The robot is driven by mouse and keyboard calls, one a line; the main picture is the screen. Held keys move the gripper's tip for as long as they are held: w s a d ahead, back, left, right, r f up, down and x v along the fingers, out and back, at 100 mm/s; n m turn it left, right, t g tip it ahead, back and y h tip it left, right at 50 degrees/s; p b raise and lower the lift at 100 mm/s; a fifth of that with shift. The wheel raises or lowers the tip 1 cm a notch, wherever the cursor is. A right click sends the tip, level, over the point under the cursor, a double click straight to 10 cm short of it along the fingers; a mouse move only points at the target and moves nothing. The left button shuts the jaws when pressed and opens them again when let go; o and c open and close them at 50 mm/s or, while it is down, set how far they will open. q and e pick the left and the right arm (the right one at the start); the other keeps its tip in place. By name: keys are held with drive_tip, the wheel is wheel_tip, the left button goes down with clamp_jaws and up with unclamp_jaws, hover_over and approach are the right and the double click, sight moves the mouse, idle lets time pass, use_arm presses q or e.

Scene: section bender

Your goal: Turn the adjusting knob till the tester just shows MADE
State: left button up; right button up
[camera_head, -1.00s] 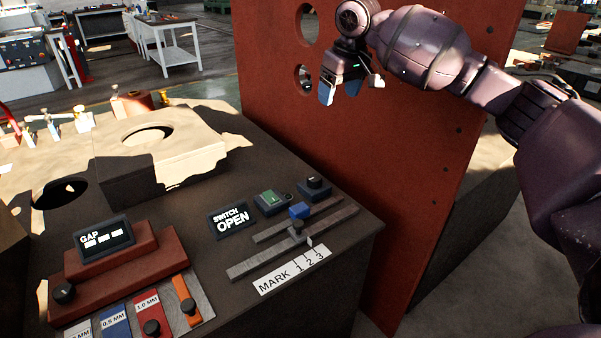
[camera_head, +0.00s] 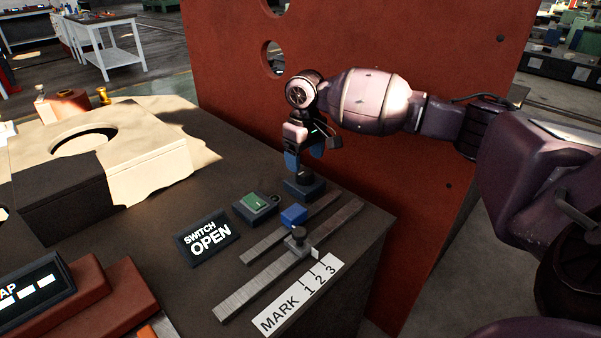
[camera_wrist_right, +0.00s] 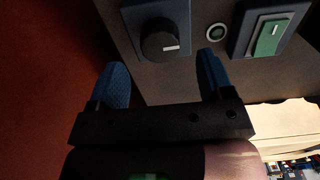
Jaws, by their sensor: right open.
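The black round adjusting knob (camera_head: 304,177), on a dark square base, stands near the back of the bench. In the right wrist view the knob (camera_wrist_right: 158,44) has a white pointer line pointing right. My right gripper (camera_head: 306,158) is just above it, pointing down, its blue fingers open and empty. In the wrist view the right gripper's fingertips (camera_wrist_right: 163,68) lie apart to either side of the knob, not touching it. The tester display (camera_head: 208,237) reads "SWITCH OPEN". My left gripper is not in view.
A green rocker switch (camera_head: 256,203) sits beside the knob. A red panel (camera_head: 400,190) stands close behind the gripper.

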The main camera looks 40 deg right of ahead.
sight(305, 171)
wheel_tip(305, 171, down, 4)
drive_tip(key=shift+r+b, duration=0.15)
drive_tip(key=shift+b, duration=0.3)
drive_tip(key=shift+f, duration=0.2)
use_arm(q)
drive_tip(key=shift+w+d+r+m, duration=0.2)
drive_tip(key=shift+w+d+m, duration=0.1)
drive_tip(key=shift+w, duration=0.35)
